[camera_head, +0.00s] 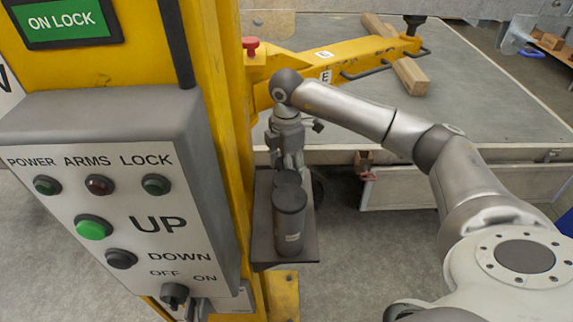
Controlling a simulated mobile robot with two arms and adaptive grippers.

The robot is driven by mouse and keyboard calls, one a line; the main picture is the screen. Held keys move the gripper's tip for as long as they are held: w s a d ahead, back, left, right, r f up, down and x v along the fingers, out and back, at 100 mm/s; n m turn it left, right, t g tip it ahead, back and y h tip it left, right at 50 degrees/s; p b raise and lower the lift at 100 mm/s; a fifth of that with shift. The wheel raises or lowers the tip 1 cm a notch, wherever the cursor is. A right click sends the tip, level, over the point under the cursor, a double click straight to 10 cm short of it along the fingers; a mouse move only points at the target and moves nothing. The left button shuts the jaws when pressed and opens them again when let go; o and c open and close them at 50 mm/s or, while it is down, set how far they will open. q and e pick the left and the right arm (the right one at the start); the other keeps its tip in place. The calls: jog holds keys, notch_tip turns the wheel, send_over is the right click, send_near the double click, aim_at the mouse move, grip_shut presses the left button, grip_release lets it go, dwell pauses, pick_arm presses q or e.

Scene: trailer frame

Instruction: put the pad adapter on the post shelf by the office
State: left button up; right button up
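The post shelf (268,252) is a small dark plate on the side of the yellow post. A dark grey cylinder with a small label, looking like a pad adapter (289,222), stands upright on its front part. A second dark cylinder (287,178) shows just behind it, mostly hidden by the first. My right arm reaches in from the right, and my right gripper (290,162) points down over the back of the shelf, at the rear cylinder's top. Its fingertips are small and partly hidden, so I cannot tell whether they grip it. My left gripper is out of view.
A grey control box (120,185) with buttons covers the left, close to the shelf. A yellow lift arm (345,58) extends from the post (205,60) toward a wooden block (408,72) on a grey trailer deck (480,85). Open floor (345,260) lies right of the shelf.

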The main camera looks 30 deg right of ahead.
jog(key=o, duration=1.4)
jog(key=shift+f, duration=0.1)
jog(key=shift+c, duration=0.2)
jog(key=shift+r, duration=0.3)
notch_tip(320, 180, up, 12)
jog(key=b, duration=0.3)
jog(key=shift+f, duration=0.1)
